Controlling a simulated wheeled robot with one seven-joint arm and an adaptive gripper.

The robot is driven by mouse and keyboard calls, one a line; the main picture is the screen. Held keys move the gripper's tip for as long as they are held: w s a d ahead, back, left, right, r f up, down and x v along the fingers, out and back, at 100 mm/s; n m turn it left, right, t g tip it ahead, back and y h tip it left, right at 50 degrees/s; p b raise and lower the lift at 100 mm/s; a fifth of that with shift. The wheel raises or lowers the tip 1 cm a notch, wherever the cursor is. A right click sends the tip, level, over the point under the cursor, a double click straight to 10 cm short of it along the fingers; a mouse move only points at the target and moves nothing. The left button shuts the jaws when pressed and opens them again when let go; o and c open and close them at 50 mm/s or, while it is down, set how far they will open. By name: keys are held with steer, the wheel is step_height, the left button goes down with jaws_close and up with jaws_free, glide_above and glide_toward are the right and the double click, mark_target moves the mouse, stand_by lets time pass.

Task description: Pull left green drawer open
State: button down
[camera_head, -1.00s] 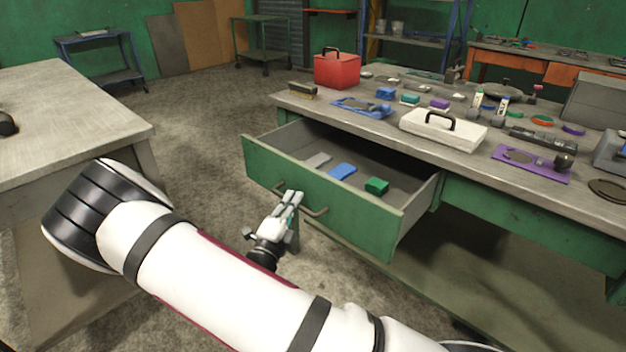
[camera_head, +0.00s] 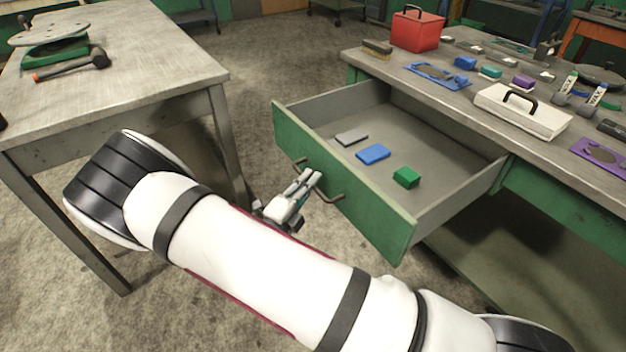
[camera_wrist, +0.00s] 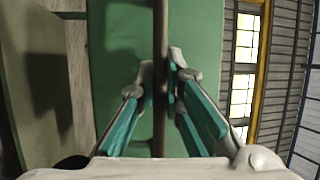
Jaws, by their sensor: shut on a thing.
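The green drawer (camera_head: 345,187) stands pulled well out of the workbench in the head view. A grey block (camera_head: 351,138), a blue block (camera_head: 373,154) and a green block (camera_head: 406,177) lie on its grey floor. My gripper (camera_head: 309,180) is at the bar handle (camera_head: 333,198) on the drawer's front. In the wrist view my gripper (camera_wrist: 160,75) is shut on the handle bar (camera_wrist: 160,40), which runs between its fingers, with the green drawer front (camera_wrist: 205,40) behind. The exact finger contact is too small to tell in the head view.
The workbench top (camera_head: 440,97) carries a red toolbox (camera_head: 416,31), a white case (camera_head: 521,113) and several small items. Another table (camera_head: 150,60) with a hammer (camera_head: 75,66) stands at the left. Open concrete floor (camera_head: 262,80) lies between them.

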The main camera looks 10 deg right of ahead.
steer(key=shift+f, duration=0.1)
steer(key=c, duration=1.7)
jaws_free()
steer(key=v, duration=1.2)
